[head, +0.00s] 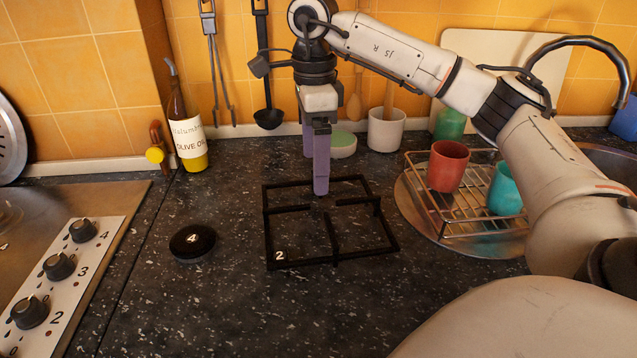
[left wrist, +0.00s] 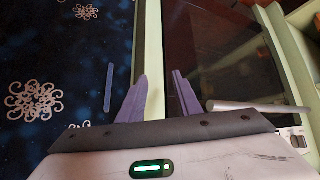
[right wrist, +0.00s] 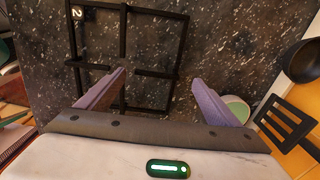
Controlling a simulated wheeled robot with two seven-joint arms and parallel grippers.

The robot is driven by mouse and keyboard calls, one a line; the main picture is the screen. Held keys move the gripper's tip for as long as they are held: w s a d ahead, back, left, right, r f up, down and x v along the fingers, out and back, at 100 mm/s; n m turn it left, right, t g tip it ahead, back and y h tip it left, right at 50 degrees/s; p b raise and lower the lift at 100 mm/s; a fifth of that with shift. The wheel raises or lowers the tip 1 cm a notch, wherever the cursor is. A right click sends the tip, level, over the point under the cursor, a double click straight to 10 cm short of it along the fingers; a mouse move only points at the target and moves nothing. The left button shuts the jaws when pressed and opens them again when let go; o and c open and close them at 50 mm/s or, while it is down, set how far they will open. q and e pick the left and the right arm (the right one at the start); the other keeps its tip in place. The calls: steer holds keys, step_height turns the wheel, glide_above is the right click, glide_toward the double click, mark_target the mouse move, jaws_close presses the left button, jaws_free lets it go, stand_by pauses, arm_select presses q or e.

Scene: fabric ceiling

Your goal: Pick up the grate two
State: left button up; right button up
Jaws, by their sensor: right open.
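The grate two (head: 333,240) is a black square frame with crossing bars and a white "2" label at its near left corner. It lies flat on the dark speckled counter. My right gripper (head: 315,175) points down over its far part, fingers spread and empty. In the right wrist view the grate (right wrist: 123,35) lies beyond the fingers (right wrist: 158,75), and the left fingertip overlaps its bars. I cannot tell whether the fingertips touch it. My left gripper (left wrist: 160,76) is open and empty in the left wrist view, away from the grate.
A black burner cap marked 4 (head: 192,242) lies left of the grate, near the stove knobs (head: 58,267). An olive oil bottle (head: 188,130) stands behind. A wire rack (head: 462,215) with a red cup (head: 447,165) and teal cup (head: 505,190) is on the right.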

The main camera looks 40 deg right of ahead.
steer(key=f, duration=0.5)
steer(key=shift+s, duration=0.35)
steer(key=shift+f, duration=0.35)
steer(key=shift+w+r, duration=0.1)
steer(key=c, duration=1.5)
